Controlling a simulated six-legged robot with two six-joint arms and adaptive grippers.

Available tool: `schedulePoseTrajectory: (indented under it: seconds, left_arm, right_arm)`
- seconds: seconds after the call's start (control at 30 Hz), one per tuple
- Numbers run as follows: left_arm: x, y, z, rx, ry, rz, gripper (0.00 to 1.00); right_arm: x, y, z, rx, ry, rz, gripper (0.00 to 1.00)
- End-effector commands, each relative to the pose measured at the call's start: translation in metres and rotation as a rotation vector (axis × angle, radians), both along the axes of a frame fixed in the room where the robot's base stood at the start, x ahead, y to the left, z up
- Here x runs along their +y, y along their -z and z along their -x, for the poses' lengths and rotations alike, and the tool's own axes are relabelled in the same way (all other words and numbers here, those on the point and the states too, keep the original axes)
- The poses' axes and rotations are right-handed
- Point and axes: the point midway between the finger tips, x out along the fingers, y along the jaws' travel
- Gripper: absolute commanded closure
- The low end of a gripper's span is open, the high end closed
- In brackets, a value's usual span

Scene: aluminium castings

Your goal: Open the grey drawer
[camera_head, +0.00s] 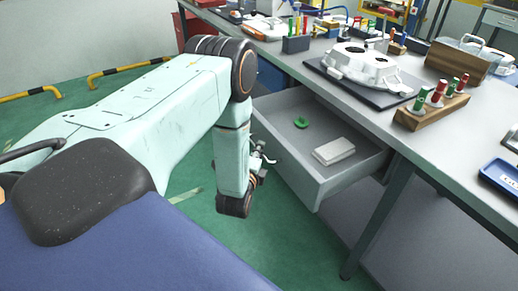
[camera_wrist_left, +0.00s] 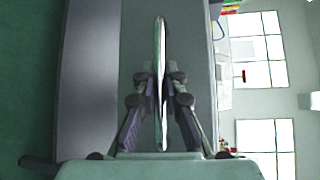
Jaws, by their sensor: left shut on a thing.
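The grey drawer (camera_head: 298,182) is pulled well out from under the workbench, and its inside shows in the head view. A green piece (camera_head: 301,122) and a white block (camera_head: 334,151) lie in it. My left gripper (camera_head: 264,162) is at the drawer's front face, partly hidden by my own wrist. In the left wrist view, my left gripper (camera_wrist_left: 161,105) is shut on the long, shiny drawer handle (camera_wrist_left: 160,45), which runs between the fingers. The grey drawer front (camera_wrist_left: 200,50) is behind the handle. My right gripper is not in view.
The workbench (camera_head: 300,68) holds a white casting (camera_head: 366,70) on a dark mat, a wooden block (camera_head: 432,110) with coloured pegs and a blue tray (camera_head: 500,175). A bench leg (camera_head: 378,222) stands right of the drawer. Green floor (camera_head: 235,238) is clear below it.

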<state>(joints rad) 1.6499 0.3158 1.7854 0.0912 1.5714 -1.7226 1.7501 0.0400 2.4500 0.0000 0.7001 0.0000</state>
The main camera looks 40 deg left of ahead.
Motion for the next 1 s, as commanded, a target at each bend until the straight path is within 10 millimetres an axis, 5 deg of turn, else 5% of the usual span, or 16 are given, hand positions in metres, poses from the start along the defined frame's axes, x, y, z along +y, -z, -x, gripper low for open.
schedulePoseTrajectory:
  seconds: [0.37,0.4,0.67,1.0]
  left_arm:
    - [-0.0003,-0.0004,-0.0003,-0.002,0.001,-0.001,1.00]
    - [-0.0001,-0.0005,-0.0001,-0.002,0.001,-0.001,0.88]
    - [0.0005,-0.0006,0.0011,-0.002,0.001,-0.001,0.66]
    - [-0.0005,-0.0008,0.0050,-0.002,0.001,-0.001,0.66]
  right_arm:
    - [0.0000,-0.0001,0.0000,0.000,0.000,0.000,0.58]
    - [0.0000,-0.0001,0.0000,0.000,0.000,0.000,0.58]
    - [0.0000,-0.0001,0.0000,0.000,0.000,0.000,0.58]
    - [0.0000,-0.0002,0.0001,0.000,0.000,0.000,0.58]
